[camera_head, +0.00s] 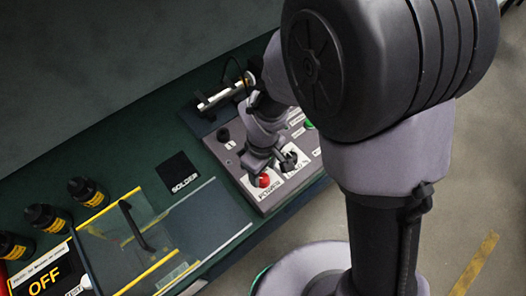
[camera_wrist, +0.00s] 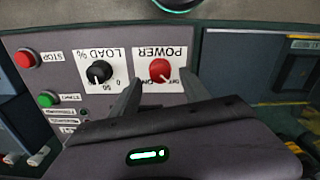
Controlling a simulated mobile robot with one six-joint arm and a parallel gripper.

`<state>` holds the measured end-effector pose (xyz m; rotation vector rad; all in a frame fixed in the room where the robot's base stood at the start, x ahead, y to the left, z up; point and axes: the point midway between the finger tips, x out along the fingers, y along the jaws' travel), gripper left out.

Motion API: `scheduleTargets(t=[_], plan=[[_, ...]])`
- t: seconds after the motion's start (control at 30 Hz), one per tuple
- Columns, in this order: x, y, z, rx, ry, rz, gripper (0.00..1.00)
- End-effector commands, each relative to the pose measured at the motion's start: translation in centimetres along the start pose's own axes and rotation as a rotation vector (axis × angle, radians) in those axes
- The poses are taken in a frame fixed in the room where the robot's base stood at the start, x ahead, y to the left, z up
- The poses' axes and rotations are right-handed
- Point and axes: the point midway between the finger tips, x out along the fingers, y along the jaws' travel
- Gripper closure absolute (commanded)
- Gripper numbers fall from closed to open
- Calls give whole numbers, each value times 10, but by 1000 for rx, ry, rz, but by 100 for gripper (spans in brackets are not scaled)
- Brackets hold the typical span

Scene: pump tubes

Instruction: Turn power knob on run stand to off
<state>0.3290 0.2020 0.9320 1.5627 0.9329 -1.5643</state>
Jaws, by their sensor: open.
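The red power knob (camera_wrist: 160,70) sits on a white label marked POWER, upside down in the wrist view. A light pointer mark on it slants towards the lower right; the small position lettering below is partly covered and too small to read surely. The knob also shows in the head view (camera_head: 264,181) on the grey panel of the run stand (camera_wrist: 40,122). My gripper (camera_wrist: 160,80) is open, its two fingers either side of the power knob in the wrist view. Contact cannot be told. In the head view my gripper (camera_head: 264,164) is just above the knob.
A black LOAD % knob (camera_wrist: 99,72) is close beside the power knob. A red stop button (camera_wrist: 25,58) and green start button (camera_wrist: 48,99) are further along the panel. In the head view, a clear-lidded box (camera_head: 125,235) and several black bottles (camera_head: 87,191) stand left.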

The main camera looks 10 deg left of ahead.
Motion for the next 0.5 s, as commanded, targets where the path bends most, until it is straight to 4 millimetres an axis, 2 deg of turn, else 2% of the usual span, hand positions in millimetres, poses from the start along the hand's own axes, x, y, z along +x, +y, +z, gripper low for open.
scheduleTargets(t=[0.03,0.2,0.33,0.5], plan=[[-22,1,-1,1,5,2,46],[-80,0,-1,1,5,2,46],[-115,0,-1,0,4,2,46],[-138,0,0,-1,1,1,46]])
